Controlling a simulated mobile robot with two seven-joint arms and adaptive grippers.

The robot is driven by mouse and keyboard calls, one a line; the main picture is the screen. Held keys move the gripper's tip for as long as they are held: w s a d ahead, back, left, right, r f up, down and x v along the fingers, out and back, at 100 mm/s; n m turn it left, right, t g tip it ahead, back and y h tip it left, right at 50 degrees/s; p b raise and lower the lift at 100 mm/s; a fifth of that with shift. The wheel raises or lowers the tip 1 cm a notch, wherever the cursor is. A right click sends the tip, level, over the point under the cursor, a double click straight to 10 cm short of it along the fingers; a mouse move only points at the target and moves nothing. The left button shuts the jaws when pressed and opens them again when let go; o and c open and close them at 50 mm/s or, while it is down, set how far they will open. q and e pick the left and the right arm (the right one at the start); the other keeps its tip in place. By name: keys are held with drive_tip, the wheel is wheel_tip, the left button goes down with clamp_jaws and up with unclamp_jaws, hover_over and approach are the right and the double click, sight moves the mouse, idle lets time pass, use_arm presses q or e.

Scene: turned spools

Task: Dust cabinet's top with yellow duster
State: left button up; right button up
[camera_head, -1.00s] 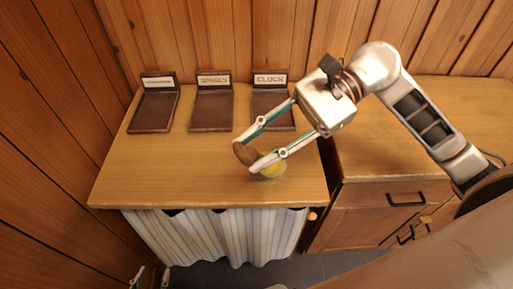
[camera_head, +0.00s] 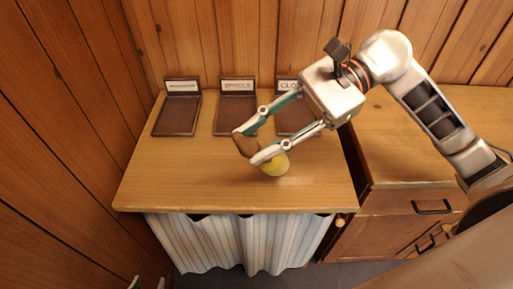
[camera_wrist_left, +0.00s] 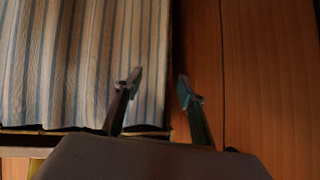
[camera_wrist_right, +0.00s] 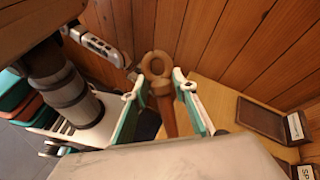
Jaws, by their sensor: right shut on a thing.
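My right gripper (camera_head: 250,147) is shut on the duster's brown handle (camera_head: 243,144), over the front middle of the cabinet top (camera_head: 190,185). The yellow duster head (camera_head: 276,164) shows below the fingers, close to the wooden top; I cannot tell if it touches. In the right wrist view the handle (camera_wrist_right: 167,115) with its ring-shaped end lies between the fingers (camera_wrist_right: 160,90); the yellow head is hidden there. My left gripper (camera_wrist_left: 157,85) is open and empty, low in front of the striped curtain (camera_wrist_left: 85,60). Its fingertips also show at the bottom of the head view (camera_head: 148,283).
Three dark trays with label plates stand along the back: one left (camera_head: 177,115), one marked SPOOLS (camera_head: 235,117), and one marked CLOCK (camera_head: 290,118), partly behind my gripper. A drawer unit (camera_head: 395,215) adjoins at right. Plank walls close the back and left.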

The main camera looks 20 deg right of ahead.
sight(239, 136)
drive_tip(key=shift+s+d+r, duration=0.1)
drive_tip(key=shift+d+r, duration=0.05)
drive_tip(key=shift+r, duration=0.35)
wheel_tip(239, 136, up, 3)
drive_tip(key=shift+f+p, duration=0.1)
drive_tip(key=shift+p, duration=0.5)
use_arm(q)
drive_tip(key=shift+s+d+r, duration=0.1)
drive_tip(key=shift+s+r, duration=0.15)
drive_tip(key=shift+s, duration=0.4)
use_arm(e)
drive_tip(key=shift+r, duration=0.9)
use_arm(q)
drive_tip(key=shift+w+r, duration=0.1)
